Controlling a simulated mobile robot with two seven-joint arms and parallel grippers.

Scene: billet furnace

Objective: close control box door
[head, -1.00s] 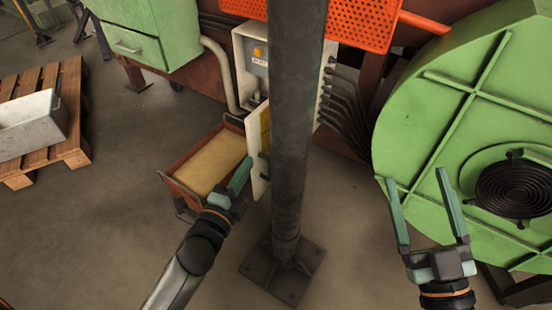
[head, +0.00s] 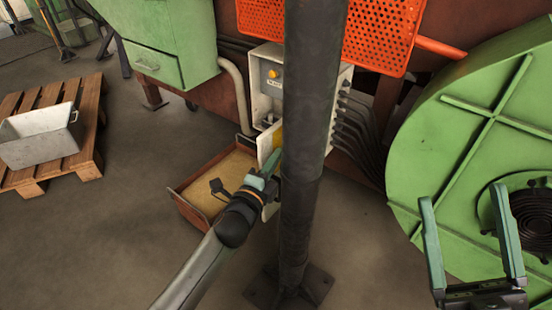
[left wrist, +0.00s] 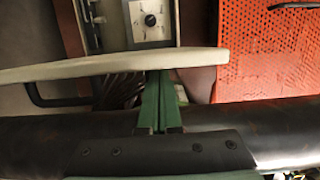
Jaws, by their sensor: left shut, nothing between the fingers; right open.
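The control box (head: 268,85) is pale, with an orange button and a grey panel, and stands open behind the dark post. Its door (head: 266,148) hangs open below and in front of it, partly hidden by the post and my left gripper. My left gripper (head: 270,165) is shut and empty, close against the door beside the post. In the left wrist view its fingertips (left wrist: 158,85) reach the edge of the pale door (left wrist: 120,64); I cannot tell whether they touch. The box interior (left wrist: 150,20) shows behind. My right gripper (head: 470,225) is open and empty, before the green fan housing.
The dark post (head: 304,120) stands right beside my left gripper and blocks part of the box. A rusty tray (head: 190,208) sits below. The green fan housing (head: 440,160) fills the right. A pallet (head: 88,155) with a grey bin (head: 38,138) is at left.

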